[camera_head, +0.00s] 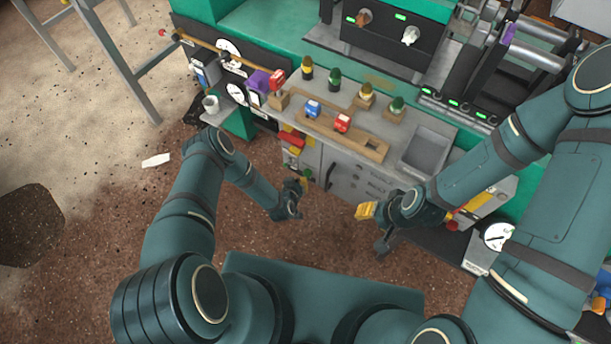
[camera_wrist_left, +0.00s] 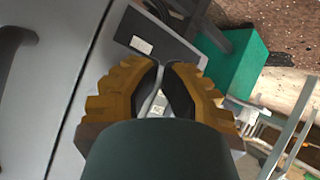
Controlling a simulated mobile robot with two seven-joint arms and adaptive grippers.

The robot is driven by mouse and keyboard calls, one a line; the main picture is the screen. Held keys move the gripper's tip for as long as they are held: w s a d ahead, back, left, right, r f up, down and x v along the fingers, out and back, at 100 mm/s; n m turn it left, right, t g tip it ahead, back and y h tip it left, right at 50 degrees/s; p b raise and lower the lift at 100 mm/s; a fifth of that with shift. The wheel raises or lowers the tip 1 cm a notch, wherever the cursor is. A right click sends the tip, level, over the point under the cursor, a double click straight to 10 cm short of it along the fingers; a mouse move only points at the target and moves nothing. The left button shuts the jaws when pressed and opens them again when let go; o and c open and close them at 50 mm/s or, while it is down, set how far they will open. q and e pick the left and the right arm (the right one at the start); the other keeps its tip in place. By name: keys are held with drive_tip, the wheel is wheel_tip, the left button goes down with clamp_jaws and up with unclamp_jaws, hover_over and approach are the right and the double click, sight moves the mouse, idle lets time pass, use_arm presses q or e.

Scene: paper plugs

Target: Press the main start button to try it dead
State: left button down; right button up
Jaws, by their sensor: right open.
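The grey front panel (camera_head: 350,178) of the machine faces me in the head view. I cannot tell which control on it is the main start button. My left gripper (camera_head: 303,184) is low by the panel's left part, close to small coloured parts; whether it touches them cannot be told. In the left wrist view its amber fingers (camera_wrist_left: 164,68) stand close together with a narrow gap, and no held thing is clear. My right gripper (camera_head: 364,211) is open and appears empty in front of the panel's right part, near a red knob (camera_head: 453,225).
A wooden rack (camera_head: 372,148) with blue and red blocks lies on the machine top. Several yellow and green plugs, one a green plug (camera_head: 396,104), stand behind it. A grey tray (camera_head: 427,149) is to the right. A white cup (camera_head: 211,104) stands on the left shelf.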

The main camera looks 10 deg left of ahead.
use_arm(q)
drive_tip(key=shift+w+d, duration=0.15)
drive_tip(key=shift+w, duration=0.35)
idle(1.1)
drive_tip(key=shift+s, duration=0.15)
drive_tip(key=shift+s+a+p, duration=0.3)
drive_tip(key=shift+s, duration=0.45)
drive_tip(key=s, duration=0.1)
drive_tip(key=s+a+p, duration=0.1)
drive_tip(key=s, duration=0.2)
drive_tip(key=shift+s+a, duration=0.35)
idle(0.7)
